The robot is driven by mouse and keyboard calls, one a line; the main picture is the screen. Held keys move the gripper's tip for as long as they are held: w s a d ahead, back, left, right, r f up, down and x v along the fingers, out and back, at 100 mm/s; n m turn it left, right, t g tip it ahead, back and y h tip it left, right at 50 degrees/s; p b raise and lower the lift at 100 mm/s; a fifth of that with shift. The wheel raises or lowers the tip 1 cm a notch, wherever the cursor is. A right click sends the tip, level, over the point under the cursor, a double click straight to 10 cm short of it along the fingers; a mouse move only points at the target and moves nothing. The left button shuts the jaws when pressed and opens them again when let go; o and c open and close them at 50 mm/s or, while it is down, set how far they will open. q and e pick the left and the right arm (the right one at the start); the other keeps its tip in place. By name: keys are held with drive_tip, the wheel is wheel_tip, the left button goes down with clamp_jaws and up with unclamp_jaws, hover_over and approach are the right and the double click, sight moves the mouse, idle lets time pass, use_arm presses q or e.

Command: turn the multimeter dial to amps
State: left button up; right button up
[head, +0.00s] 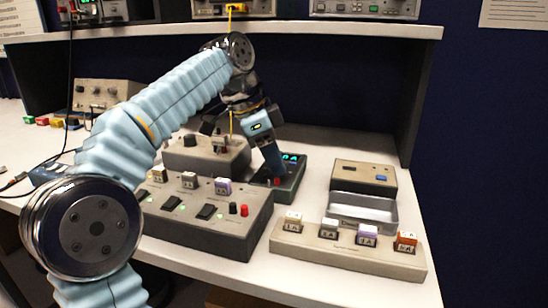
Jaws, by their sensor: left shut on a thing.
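The multimeter (290,186) is a small dark box with a lit cyan display (290,157) and red at its front, on the bench right of centre. Its display seems to end in an A, but it is small and partly covered. My left gripper (274,169) points down onto the multimeter's face from above and is shut. The dial is hidden under the fingers, where the gripper seems to hold it. My right gripper is not in view.
A grey switch box (240,235) stands in front and left of the multimeter. Another grey box (190,157) stands behind it. A holder with labelled blocks (350,255), a grey tray (362,212) and a beige box (363,172) are on the right. A shelf (330,32) spans above.

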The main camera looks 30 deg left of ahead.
use_arm(q)
drive_tip(key=o, duration=1)
drive_tip(key=shift+o, duration=0.2)
drive_tip(key=v, duration=0.7)
drive_tip(key=shift+r, duration=0.3)
